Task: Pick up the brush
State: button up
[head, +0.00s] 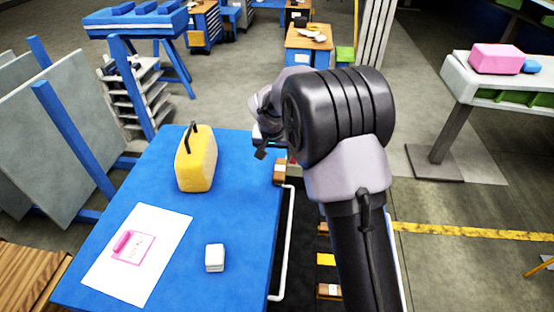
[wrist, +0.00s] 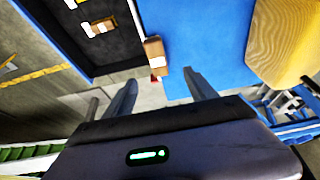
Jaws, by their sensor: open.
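My gripper (wrist: 162,92) is open, with its two fingers apart and nothing between them in the wrist view. In the head view the gripper (head: 262,150) is over the far right edge of the blue table (head: 235,215), partly hidden by my arm. A small brown block with a pale face (head: 280,171) sits at the table's right edge, just below the gripper in the head view. It also shows in the wrist view (wrist: 154,52), beyond the fingers, with a little red at its end.
A yellow case with a black handle (head: 197,166) stands on the table. A white sheet (head: 160,270) with a pink piece (head: 122,241) and a white stack (head: 215,257) lie nearer. A dark tray with labelled boxes (wrist: 97,27) is beside the table. The table's middle is free.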

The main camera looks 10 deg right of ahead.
send_near(280, 171)
jog(key=shift+w+d+f, duration=0.25)
jog(key=shift+d+f, duration=0.05)
jog(key=w+f, duration=0.2)
jog(key=f, duration=0.1)
jog(key=shift+a+f, duration=0.2)
jog(key=shift+f, duration=0.05)
jog(key=x, duration=0.3)
jog(key=p+x, duration=0.1)
jog(key=x, duration=0.1)
jog(key=shift+s+d+f, duration=0.1)
jog(key=shift+s+d, duration=0.1)
jog(key=shift+s, duration=0.05)
jog(key=shift+w+f, duration=0.25)
jog(key=shift+f, duration=0.05)
jog(key=shift+s+r, duration=0.15)
jog(key=c, duration=0.3)
grip_shut()
